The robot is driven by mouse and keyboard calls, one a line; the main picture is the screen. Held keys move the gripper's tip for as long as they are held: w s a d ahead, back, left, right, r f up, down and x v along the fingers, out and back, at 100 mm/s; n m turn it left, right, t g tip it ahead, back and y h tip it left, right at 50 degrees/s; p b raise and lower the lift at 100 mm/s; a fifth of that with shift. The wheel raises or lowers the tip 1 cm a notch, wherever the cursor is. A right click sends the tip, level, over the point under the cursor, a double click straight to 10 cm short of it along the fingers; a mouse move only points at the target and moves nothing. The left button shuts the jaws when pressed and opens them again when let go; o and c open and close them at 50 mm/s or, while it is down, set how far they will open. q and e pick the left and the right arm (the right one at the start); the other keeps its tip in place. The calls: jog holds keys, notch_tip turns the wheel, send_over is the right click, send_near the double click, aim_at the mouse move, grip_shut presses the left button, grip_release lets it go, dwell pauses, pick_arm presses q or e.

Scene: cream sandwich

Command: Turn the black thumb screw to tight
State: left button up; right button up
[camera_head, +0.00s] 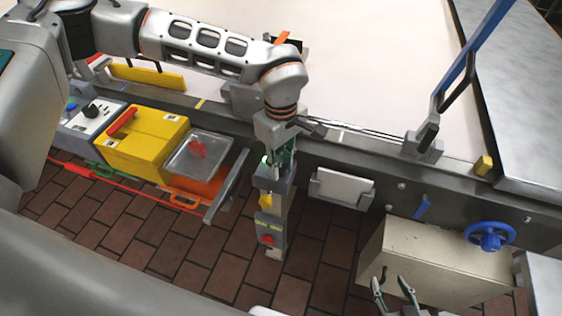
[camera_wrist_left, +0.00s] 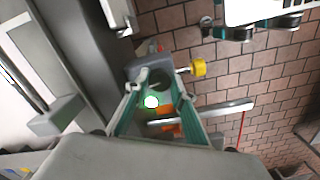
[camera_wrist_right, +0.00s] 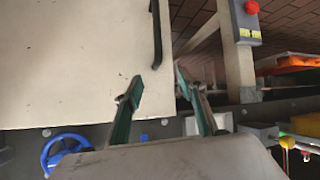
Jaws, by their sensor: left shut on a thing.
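My left gripper (camera_head: 278,168) points down at the top of a grey control post (camera_head: 270,222) in the head view. In the left wrist view, its green fingers (camera_wrist_left: 159,84) are set apart and closed around a dark round part at the post's top, which looks like the black thumb screw (camera_wrist_left: 160,86). The fingers and arm hide the screw in the head view. A green light (camera_wrist_left: 151,102) glows between the fingers. My right gripper (camera_head: 395,288) is open and empty beside a beige box (camera_head: 425,270). Its fingers (camera_wrist_right: 160,88) are apart in the right wrist view.
The post carries a yellow knob (camera_wrist_left: 197,68) and a red button (camera_wrist_right: 252,7). A yellow case (camera_head: 145,145) and a grey-lidded orange box (camera_head: 200,157) stand to the left. A blue handwheel (camera_head: 490,235) is at the right. A steel rail (camera_head: 345,155) runs behind the post.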

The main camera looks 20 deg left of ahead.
aim_at(281, 168)
pick_arm(q)
jog(key=shift+r+m, duration=0.1)
jog(key=shift+m, duration=0.5)
pick_arm(e)
jog(key=shift+r, duration=0.25)
pick_arm(q)
jog(key=shift+m, duration=0.3)
jog(key=o, duration=1.1)
pick_arm(e)
jog(key=shift+f, duration=0.1)
pick_arm(q)
notch_tip(281, 168, up, 12)
